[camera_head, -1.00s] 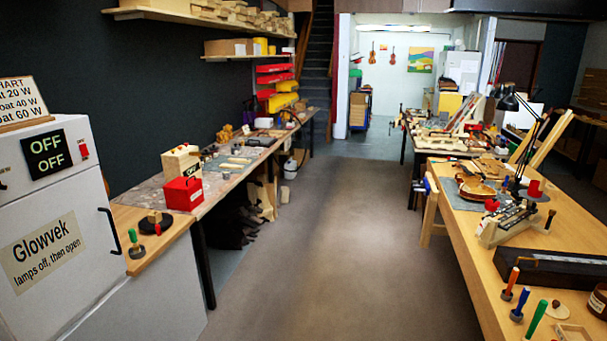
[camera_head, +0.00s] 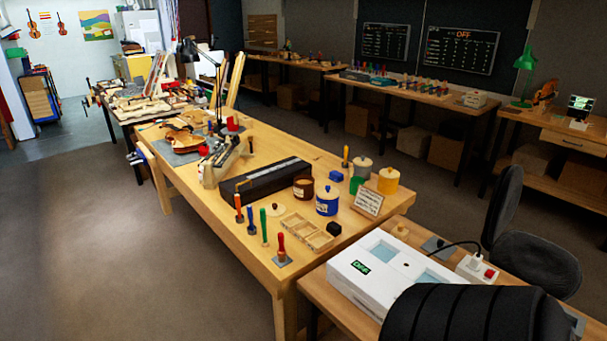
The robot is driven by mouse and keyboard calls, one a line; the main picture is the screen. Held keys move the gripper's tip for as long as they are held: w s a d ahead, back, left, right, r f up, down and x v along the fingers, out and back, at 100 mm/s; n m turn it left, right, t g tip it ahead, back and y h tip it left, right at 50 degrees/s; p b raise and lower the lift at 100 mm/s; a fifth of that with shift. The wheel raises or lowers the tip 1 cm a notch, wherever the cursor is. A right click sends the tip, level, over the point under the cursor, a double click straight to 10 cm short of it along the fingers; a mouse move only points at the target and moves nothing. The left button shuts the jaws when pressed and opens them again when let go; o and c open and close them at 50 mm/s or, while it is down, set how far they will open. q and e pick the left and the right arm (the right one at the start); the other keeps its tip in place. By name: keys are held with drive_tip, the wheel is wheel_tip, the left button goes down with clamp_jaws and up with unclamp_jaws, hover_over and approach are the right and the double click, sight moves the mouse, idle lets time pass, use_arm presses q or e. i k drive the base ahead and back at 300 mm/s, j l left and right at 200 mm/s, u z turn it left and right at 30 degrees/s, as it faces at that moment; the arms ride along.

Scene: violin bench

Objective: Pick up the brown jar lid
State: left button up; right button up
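A round pale lid with a dark brown knob (camera_head: 276,209) lies flat on the wooden bench, left of the brown jar and behind a shallow wooden tray. It is small, and I cannot be sure that it is the brown jar's lid. The brown jar (camera_head: 303,189) stands upright with a pale label and looks open on top.
Several coloured-handled tools stand along the bench's front edge, among them a green one (camera_head: 264,227). The shallow wooden tray (camera_head: 307,231), a long black case (camera_head: 265,180) and a sign card (camera_head: 368,203) crowd the area. A white OFF box (camera_head: 385,270) stands front right. Floor at left is clear.

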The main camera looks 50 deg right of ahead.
sight(274, 210)
drive_tip(key=z, duration=1.65)
drive_tip(key=j+z, duration=0.1)
drive_tip(key=j, duration=0.3)
